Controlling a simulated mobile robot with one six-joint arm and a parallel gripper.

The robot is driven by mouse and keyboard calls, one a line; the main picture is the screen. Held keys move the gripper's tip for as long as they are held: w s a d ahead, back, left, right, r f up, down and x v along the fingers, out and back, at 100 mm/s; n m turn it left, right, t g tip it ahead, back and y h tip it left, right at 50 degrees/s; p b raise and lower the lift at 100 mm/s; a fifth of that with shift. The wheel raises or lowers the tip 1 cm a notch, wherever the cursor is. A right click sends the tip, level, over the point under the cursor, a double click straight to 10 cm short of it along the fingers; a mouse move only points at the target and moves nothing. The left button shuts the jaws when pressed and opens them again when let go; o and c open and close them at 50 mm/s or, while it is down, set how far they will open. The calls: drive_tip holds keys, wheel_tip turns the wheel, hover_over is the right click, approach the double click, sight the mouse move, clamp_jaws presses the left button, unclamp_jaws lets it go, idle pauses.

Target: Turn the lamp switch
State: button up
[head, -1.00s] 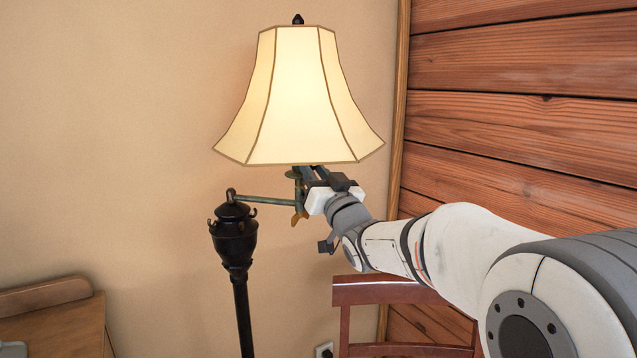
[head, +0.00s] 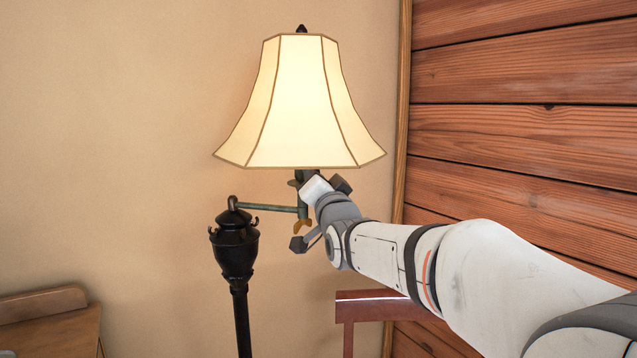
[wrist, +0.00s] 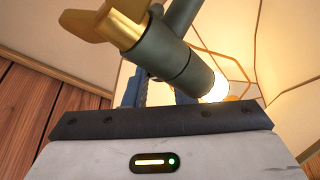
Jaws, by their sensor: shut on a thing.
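The lit floor lamp has a cream paneled shade (head: 300,105) and a black post (head: 235,255) with a side arm. A dark green socket stem (head: 303,207) hangs under the shade, with a brass winged piece (head: 302,226) at its lower end. My gripper (head: 305,183) is at the stem just below the shade, rolled at a tilt. In the wrist view, the stem (wrist: 180,65), brass piece (wrist: 115,25) and glowing bulb (wrist: 215,90) cross in front of my dark fingers (wrist: 160,95). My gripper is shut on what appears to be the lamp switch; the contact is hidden.
A reddish wooden chair (head: 372,308) stands below my arm. A plank wall (head: 520,140) is close on the right and a plain beige wall (head: 110,130) is behind the lamp. A wooden desk (head: 55,335) is at lower left.

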idle(0.3)
drive_tip(key=o, duration=1)
drive_tip(key=b+v, duration=0.1)
drive_tip(key=v, duration=0.6)
drive_tip(key=shift+s+d+f, duration=0.15)
drive_tip(key=shift+s, duration=0.15)
